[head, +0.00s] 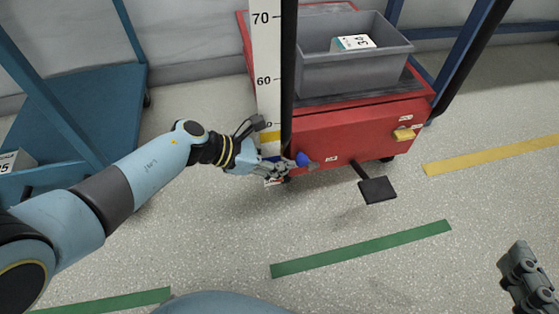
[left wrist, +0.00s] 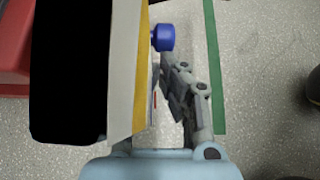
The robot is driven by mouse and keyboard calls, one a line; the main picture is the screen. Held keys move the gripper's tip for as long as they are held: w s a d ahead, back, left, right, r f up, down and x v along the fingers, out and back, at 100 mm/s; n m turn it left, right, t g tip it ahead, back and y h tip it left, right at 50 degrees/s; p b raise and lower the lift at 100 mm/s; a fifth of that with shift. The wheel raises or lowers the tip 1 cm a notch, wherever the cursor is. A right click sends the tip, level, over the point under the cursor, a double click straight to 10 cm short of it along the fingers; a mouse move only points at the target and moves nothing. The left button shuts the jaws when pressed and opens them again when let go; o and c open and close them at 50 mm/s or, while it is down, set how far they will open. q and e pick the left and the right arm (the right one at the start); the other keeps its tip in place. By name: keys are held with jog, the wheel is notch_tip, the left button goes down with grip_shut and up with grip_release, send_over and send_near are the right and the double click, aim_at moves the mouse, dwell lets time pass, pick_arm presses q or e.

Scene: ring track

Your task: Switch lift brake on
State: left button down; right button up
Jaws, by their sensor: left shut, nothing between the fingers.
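My left gripper (head: 288,168) is shut and empty, low beside the white scale mast (head: 267,60) of the red lift cart. A blue knob (head: 303,159) is right at its fingertips. In the left wrist view the blue knob (left wrist: 163,38) is just beyond the finger ends (left wrist: 172,58); I cannot tell whether they touch. The knob's lever is mostly hidden. A black pedal (head: 377,190) sticks out from the cart's lower front. I cannot tell which part is the brake or how it is set. Part of my right gripper (head: 528,278) shows at the lower right edge.
The red cart (head: 345,138) carries a grey bin (head: 355,72) with a box marked 34 (head: 353,42). A yellow part (head: 404,134) is on its front. A blue cart (head: 85,105) stands at the left. The floor in front is clear, with green (head: 360,249) and yellow tape.

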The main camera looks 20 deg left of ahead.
pick_arm(q)
jog(key=shift+w+d+r+g+y+p, duration=0.2)
jog(key=shift+d+r+g+y+p, duration=0.25)
jog(key=shift+p, duration=0.7)
pick_arm(e)
jog(key=s+d+f+g, duration=0.1)
jog(key=s+f+g, duration=0.5)
jog(key=shift+f+m+h, duration=0.2)
jog(key=shift+m+h, duration=0.2)
pick_arm(q)
jog(key=shift+a, duration=0.15)
